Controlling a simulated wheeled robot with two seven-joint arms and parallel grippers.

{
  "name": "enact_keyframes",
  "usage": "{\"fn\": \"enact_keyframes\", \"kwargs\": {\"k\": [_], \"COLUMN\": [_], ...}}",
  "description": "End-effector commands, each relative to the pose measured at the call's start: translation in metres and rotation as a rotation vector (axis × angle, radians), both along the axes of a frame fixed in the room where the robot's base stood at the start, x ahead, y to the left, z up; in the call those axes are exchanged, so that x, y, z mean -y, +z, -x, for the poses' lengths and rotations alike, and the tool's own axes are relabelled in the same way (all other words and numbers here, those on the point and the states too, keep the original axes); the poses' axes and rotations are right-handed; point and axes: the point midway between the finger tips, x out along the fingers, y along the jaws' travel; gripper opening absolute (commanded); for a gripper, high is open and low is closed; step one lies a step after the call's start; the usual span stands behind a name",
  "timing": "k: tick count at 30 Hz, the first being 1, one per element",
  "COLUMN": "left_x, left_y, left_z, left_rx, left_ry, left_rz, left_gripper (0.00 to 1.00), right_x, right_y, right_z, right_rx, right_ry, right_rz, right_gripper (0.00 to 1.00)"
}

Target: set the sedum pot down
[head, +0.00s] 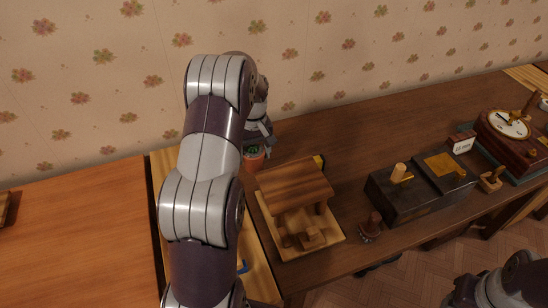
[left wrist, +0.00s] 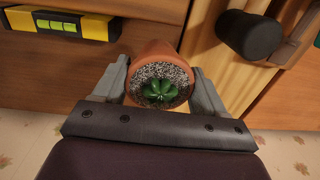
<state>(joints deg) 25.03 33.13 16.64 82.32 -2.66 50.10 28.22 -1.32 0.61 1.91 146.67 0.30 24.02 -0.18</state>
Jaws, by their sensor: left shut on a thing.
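The sedum pot (head: 253,160) is a small terracotta pot at the back of the dark wooden tabletop, close to the wall. In the left wrist view the pot (left wrist: 158,48) shows its speckled soil and a green sedum rosette (left wrist: 160,91). My left gripper (left wrist: 159,72) is shut on the pot, one finger on each side. In the head view the left gripper (head: 257,138) is partly hidden by my arm. I cannot tell whether the pot's base touches the wood. My right gripper (head: 465,290) shows only partly at the lower right; its fingers are unclear.
A yellow level (left wrist: 62,25) lies nearby. Dark boxes (head: 400,207), a stamp-like object (head: 371,228) and a clock (head: 509,124) stand farther right. Bare wood shows behind the boxes.

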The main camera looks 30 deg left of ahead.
Motion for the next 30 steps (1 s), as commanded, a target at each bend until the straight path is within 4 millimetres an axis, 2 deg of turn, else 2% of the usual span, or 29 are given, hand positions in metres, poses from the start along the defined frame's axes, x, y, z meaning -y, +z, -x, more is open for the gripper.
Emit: {"fn": "enact_keyframes", "kwargs": {"k": [3, 12, 21, 22, 24, 30], "left_x": [0.0, 0.0, 0.0, 0.0, 0.0, 0.0], "left_y": [-0.022, -0.066, -0.07, -0.071, -0.07, -0.07], "left_z": [0.0, 0.0, 0.0, 0.0, 0.0, 0.0], "left_rx": [0.0, 0.001, 0.002, 0.002, 0.002, 0.002], "left_ry": [0.0, 0.0, 0.0, 0.0, 0.0, 0.0], "left_rz": [0.0, -0.001, -0.001, -0.001, -0.001, -0.001], "left_gripper": [0.36, 0.36, 0.36, 0.75, 0.97, 0.97], "right_x": [0.0, 0.0, 0.0, 0.0, 0.0, 0.0], "right_y": [0.003, 0.006, 0.004, 0.004, 0.005, 0.005], "right_z": [0.0, 0.0, 0.0, 0.0, 0.0, 0.0], "right_rx": [0.0, 0.0, 0.0, 0.0, 0.0, 0.0], "right_ry": [0.0, 0.0, 0.0, 0.0, 0.0, 0.0], "right_rz": [0.0, 0.0, 0.0, 0.0, 0.0, 0.0], "right_gripper": [0.43, 0.43, 0.43, 0.43, 0.43, 0.43]}}
